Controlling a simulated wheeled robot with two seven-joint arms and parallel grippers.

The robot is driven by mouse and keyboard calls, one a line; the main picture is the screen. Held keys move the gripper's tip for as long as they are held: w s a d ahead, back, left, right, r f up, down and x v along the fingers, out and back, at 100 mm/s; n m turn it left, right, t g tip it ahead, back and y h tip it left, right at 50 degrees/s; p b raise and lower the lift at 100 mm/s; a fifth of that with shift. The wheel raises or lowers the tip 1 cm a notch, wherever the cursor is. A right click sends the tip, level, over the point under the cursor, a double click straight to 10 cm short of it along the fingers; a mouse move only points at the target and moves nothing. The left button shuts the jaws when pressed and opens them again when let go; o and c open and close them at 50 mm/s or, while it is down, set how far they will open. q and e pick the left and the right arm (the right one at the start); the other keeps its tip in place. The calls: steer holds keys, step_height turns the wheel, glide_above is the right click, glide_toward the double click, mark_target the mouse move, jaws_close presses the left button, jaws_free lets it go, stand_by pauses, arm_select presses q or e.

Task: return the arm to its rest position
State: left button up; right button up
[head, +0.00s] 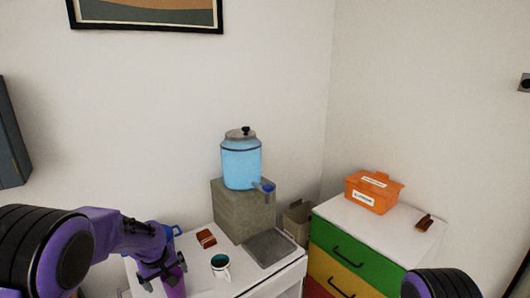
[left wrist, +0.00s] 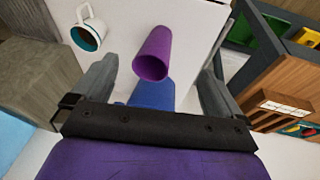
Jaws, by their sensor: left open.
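My left gripper (head: 165,275) is at the lower left of the head view, over the left part of a white table (head: 205,268). Its two fingers also show in the left wrist view (left wrist: 160,68), spread apart with nothing gripped. A purple cup (head: 175,287) stands on the table just below the gripper. In the left wrist view the purple cup (left wrist: 152,56) shows beyond the space between the fingertips. A blue object (head: 176,230) is partly hidden behind the gripper. My right gripper is out of view; only part of my right arm shows at the lower right.
A white mug (head: 221,270), a reddish-brown block (head: 206,238) and a grey tray (head: 270,249) are on the table. A blue dispenser (head: 241,163) stands on a stone block (head: 243,212). To the right, an orange box (head: 373,193) sits on a drawer cabinet (head: 336,248).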

arm_select(q)
steer(key=s+a+f+t+y+b, duration=0.1)
steer(key=s+f+t+b, duration=0.15)
steer(key=s+f, duration=0.65)
steer(key=s+a+f+t+y+b, duration=0.1)
steer(key=s+a+f+y+b, duration=0.15)
steer(key=s+f, duration=0.65)
steer(key=s+d+f+g+b, duration=0.1)
steer(key=s+f+b, duration=0.3)
steer(key=s+f, duration=0.3)
steer(key=s+d+f+g+b, duration=0.1)
steer(key=s+f, duration=0.6)
steer(key=s, duration=0.8)
steer(key=g+b, duration=0.1)
steer(key=b, duration=0.1)
steer(key=shift+f+b, duration=0.4)
steer(key=shift+g+h, duration=0.25)
